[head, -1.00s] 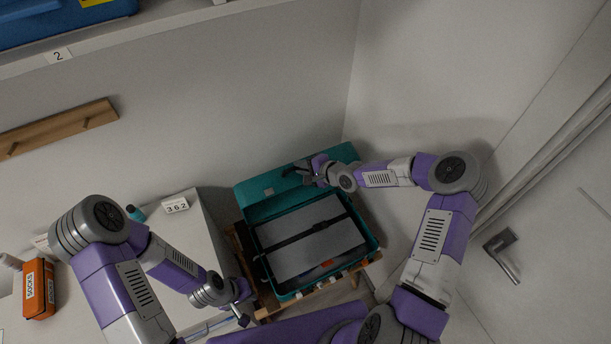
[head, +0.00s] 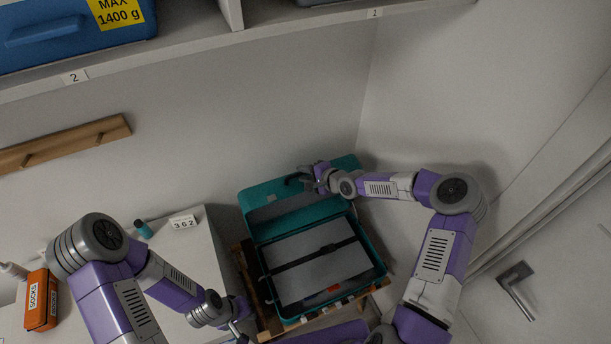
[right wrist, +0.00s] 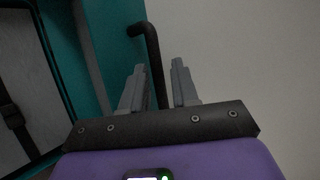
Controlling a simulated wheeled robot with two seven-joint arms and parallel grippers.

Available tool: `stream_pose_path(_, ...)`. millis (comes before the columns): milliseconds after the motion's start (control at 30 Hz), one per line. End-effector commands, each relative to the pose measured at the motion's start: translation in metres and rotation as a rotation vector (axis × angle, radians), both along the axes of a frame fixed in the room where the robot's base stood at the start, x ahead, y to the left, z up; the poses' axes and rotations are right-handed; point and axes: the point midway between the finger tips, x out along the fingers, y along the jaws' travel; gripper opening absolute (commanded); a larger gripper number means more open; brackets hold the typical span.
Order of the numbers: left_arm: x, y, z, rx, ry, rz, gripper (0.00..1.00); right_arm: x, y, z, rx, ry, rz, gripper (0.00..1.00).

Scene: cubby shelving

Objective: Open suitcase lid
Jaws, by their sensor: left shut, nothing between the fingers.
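The teal suitcase (head: 372,236) lies open on a wooden stand, with grey contents under a black strap. Its lid (head: 262,194) is raised at the back, toward the wall. My right gripper (head: 304,178) is at the lid's upper edge; its fingers look open in the right wrist view (right wrist: 158,88). A black bent handle (right wrist: 152,50) passes between or just behind those fingers; I cannot tell whether they touch it. My left gripper (head: 240,326) is shut and empty, low beside the suitcase's left front.
A shelf with a blue bin (head: 70,35) hangs above. A wall and a door handle (head: 516,282) are at right.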

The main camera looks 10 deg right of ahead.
Motion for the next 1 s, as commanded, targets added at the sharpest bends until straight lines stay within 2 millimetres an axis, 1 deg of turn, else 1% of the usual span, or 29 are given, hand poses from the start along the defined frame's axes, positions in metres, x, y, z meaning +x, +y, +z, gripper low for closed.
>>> stream_pose_path(33, 0.0, 0.0, 0.0, 0.0, 0.0, 0.0, 0.0, 0.0, 0.0, -0.001, 0.0, 0.002, 0.0, 0.37)
stream_pose_path(67, 0.0, 0.0, 0.0, 0.0, 0.0, 0.0, 0.0, -0.001, 0.0, -0.001, 0.0, 0.004, 0.0, 0.4)
stream_pose_path(367, 0.0, 0.0, 0.0, 0.0, 0.0, 0.0, 0.0, -0.003, -0.002, -0.002, 0.001, 0.009, -0.002, 0.4)
stream_pose_path(467, 0.0, 0.0, -0.001, 0.0, 0.0, 0.0, 0.0, -0.01, -0.008, 0.002, -0.001, 0.01, -0.004, 0.4)
stream_pose_path(733, 0.0, 0.0, -0.004, 0.0, 0.0, 0.0, 0.0, -0.041, -0.029, 0.024, 0.0, 0.009, -0.003, 0.4)
stream_pose_path(900, 0.0, 0.0, -0.004, 0.0, 0.0, 0.0, 0.0, -0.052, -0.036, 0.033, 0.001, 0.007, -0.002, 0.4)
stream_pose_path(1000, 0.0, 0.0, -0.004, 0.0, 0.0, 0.0, 0.0, -0.055, -0.038, 0.035, 0.0, 0.007, -0.001, 0.4)
